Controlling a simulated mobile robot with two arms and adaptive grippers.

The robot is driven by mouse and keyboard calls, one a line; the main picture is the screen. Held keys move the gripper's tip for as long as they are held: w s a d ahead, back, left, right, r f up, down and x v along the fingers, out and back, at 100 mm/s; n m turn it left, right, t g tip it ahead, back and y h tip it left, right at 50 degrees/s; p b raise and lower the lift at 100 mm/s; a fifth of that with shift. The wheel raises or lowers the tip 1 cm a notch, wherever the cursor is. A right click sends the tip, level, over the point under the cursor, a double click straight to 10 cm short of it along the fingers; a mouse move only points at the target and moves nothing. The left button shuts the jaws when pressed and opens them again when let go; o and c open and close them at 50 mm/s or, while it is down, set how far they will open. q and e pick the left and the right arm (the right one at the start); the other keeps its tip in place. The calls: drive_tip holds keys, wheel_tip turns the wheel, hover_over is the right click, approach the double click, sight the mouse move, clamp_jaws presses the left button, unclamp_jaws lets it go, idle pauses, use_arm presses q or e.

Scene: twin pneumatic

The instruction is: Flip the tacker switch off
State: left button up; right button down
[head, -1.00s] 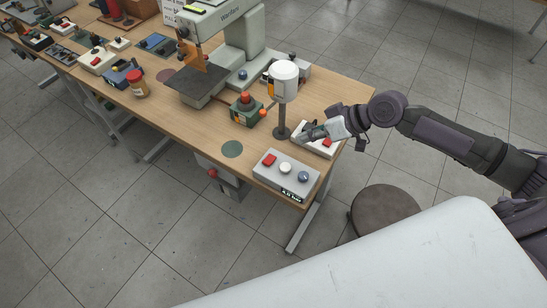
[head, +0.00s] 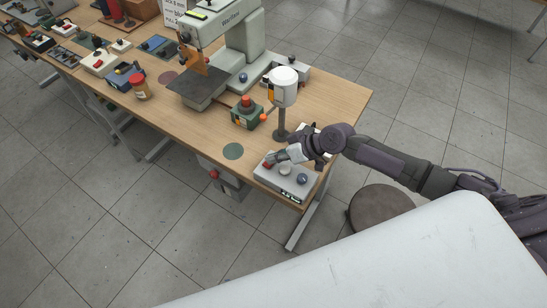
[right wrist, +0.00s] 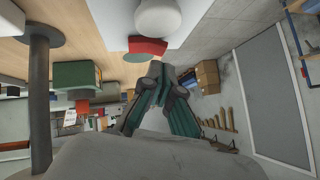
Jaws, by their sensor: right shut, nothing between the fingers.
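A light grey control box (head: 268,178) sits at the table's front right corner, with a dark display on its front. A red rocker switch, a white knob (head: 285,169) and a blue knob (head: 302,178) are on its top. The red switch (right wrist: 147,45) shows clearly in the right wrist view, just ahead of my fingertips; contact cannot be told. My right gripper (head: 272,161) is shut and empty, over the box's left end. In the right wrist view its fingers (right wrist: 157,72) are together. No readable label marks the tacker switch. My left gripper is not in view.
A white cylinder on a dark post (head: 284,87) stands close behind my right gripper. A green box with a red button (head: 246,113) and a grey press machine (head: 240,45) stand farther back. A second white box is mostly hidden by my arm. A round stool (head: 380,207) is beside the table.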

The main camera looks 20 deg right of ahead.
drive_tip(key=shift+s+a+f, duration=0.15)
drive_tip(key=shift+s+f, duration=0.05)
drive_tip(key=shift+f, duration=0.5)
drive_tip(key=shift+s+a+p, duration=0.1)
drive_tip(key=shift+p, duration=0.35)
drive_tip(key=shift+f, duration=0.25)
